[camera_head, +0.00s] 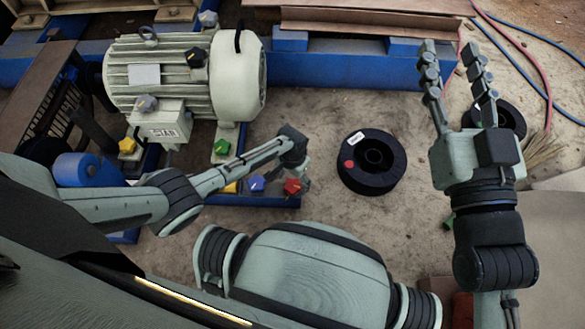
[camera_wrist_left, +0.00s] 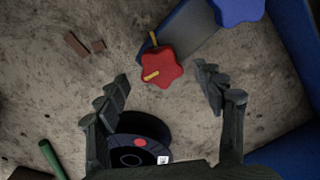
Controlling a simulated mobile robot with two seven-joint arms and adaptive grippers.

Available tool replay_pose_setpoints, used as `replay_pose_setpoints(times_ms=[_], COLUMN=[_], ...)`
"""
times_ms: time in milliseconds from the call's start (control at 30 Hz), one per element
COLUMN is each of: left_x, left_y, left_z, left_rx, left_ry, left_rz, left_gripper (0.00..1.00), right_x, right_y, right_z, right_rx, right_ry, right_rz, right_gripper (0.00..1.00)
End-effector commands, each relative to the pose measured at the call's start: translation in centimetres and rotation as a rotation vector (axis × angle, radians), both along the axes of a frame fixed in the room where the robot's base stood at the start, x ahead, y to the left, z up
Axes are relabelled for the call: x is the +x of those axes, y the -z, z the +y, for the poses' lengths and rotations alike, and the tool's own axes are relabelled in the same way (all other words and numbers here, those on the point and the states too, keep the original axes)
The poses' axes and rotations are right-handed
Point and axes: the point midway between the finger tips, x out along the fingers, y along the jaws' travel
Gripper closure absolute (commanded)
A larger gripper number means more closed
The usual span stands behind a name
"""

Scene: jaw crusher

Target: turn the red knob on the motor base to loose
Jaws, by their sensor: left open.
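The red knob (camera_head: 292,186) sits at the right end of the blue motor base (camera_head: 255,201). In the left wrist view the star-shaped red knob (camera_wrist_left: 163,64) has a yellow pointer mark, and another yellow mark stands on the base beside it. My left gripper (camera_head: 304,172) is above and close to the knob; its fingers partly overlap the knob's area in the head view. In the wrist view the left gripper (camera_wrist_left: 161,74) is open, with the knob between and beyond the fingertips; I see no contact. My right gripper (camera_head: 451,48) is open and empty at the right.
A blue knob (camera_head: 257,183) stands left of the red one, with green (camera_head: 221,146) and yellow (camera_head: 127,146) knobs farther off. The motor (camera_head: 180,75) stands behind. A black spool (camera_head: 357,177) lies on the ground to the right. Hoses lie at the far right.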

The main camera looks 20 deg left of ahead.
Motion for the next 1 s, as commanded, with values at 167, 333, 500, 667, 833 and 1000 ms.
replay_pose_setpoints(times_ms=[167, 333, 500, 667, 833, 1000], left_x=[0.0, 0.0, 0.0, -0.1, -0.1, 0.0], left_y=[-3.5, -6.8, -8.8, -9.3, -9.3, -9.3], left_z=[0.1, 0.1, 0.0, 0.1, 0.1, 0.0], left_rx=[0.000, 0.001, 0.001, 0.002, 0.002, 0.001], left_ry=[0.000, 0.001, 0.000, -0.001, -0.001, 0.000], left_rz=[-0.004, -0.003, 0.000, 0.002, 0.002, 0.001], left_gripper=[0.32, 0.32, 0.32, 0.32, 0.32, 0.32], right_x=[0.0, 0.0, 0.0, 0.0, 0.0, 0.0], right_y=[0.0, 0.0, 0.0, -0.1, -0.1, -0.1], right_z=[0.0, 0.0, 0.0, 0.0, 0.0, 0.0], right_rx=[0.000, 0.000, 0.000, 0.000, 0.000, 0.001], right_ry=[0.000, 0.000, -0.001, -0.001, -0.001, -0.001], right_rz=[-0.001, -0.001, -0.001, -0.001, -0.001, -0.002], right_gripper=[0.60, 0.60, 0.60, 0.60, 0.60, 0.60])
